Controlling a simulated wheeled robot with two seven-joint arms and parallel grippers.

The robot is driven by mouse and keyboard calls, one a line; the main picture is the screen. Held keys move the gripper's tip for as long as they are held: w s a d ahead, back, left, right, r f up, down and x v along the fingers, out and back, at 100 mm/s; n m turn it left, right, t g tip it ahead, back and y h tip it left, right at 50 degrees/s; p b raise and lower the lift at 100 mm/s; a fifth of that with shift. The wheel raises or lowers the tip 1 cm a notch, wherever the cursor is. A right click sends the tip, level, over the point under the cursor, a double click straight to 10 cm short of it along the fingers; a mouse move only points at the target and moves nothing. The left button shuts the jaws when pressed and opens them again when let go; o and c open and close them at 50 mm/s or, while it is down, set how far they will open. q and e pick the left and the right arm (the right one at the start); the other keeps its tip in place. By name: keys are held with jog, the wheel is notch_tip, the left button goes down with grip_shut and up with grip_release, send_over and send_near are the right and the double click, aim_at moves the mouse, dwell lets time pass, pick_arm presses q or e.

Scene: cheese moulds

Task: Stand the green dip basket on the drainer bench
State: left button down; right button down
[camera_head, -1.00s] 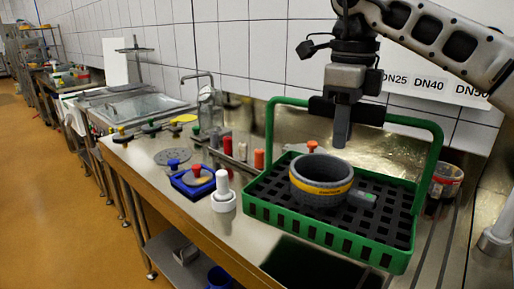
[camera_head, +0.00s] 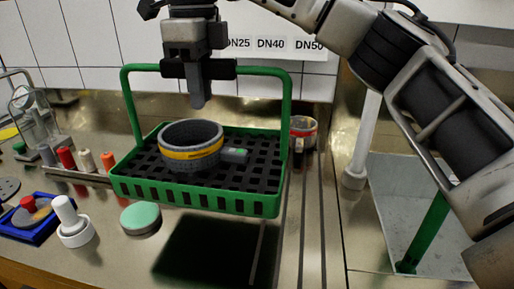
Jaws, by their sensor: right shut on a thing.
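The green dip basket (camera_head: 195,199) has a tall green handle and a black grid floor. My right gripper (camera_head: 197,88) is shut on the middle of the handle's top bar. The basket looks level and hangs above the steel drainer bench (camera_head: 318,245), with a dark patch under it. A grey ring-shaped mould (camera_head: 190,152) with a yellow band sits in the basket. Long dark grooves run along the bench to the right of the basket. My left gripper is not in view.
A mint-green disc (camera_head: 140,218), a white knobbed fitting (camera_head: 74,222) and a blue tray (camera_head: 32,220) are on the left. A red-labelled can (camera_head: 303,132) stands behind the basket's right side. A white post (camera_head: 362,150) rises at the right, by a lower steel area with a green bar.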

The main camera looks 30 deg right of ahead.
jog(key=s+d+f, duration=0.2)
jog(key=d+f, duration=0.1)
jog(key=d, duration=0.2)
send_near(263, 170)
jog(key=shift+w+a+f, duration=0.2)
jog(key=shift+a+f, duration=0.15)
jog(key=shift+s+d+f, duration=0.15)
jog(key=shift+d+f, duration=0.1)
jog(key=shift+f, duration=0.1)
jog(key=shift+d+f, duration=0.1)
jog(key=shift+f, duration=1.7)
jog(key=shift+f, duration=0.15)
jog(key=c, duration=1.3)
grip_release()
jog(key=shift+o, duration=0.2)
jog(key=shift+s, duration=0.1)
